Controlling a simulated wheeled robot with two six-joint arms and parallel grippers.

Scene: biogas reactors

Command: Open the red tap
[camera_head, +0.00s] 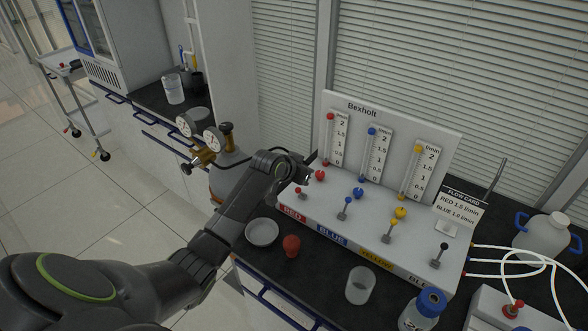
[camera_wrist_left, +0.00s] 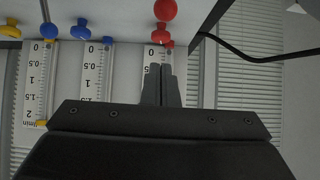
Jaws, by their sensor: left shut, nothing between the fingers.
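The white Bexholt panel (camera_head: 450,150) carries red, blue and yellow flow tubes. Below the red tube is a round red knob (camera_head: 320,175); a red-tipped tap lever (camera_head: 300,193) stands on the sloped front above the RED label. My left gripper (camera_head: 309,173) is shut and empty, its tips close beside the red knob. In the left wrist view the panel appears upside down; the shut fingers (camera_wrist_left: 160,72) lie before the red scale, with the red knob (camera_wrist_left: 165,10) just beyond the tips. I cannot tell whether they touch.
A dish (camera_head: 262,232), red object (camera_head: 291,245), beaker (camera_head: 360,285) and blue-capped bottle (camera_head: 425,308) stand in front. Gauges (camera_head: 213,139) are left.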

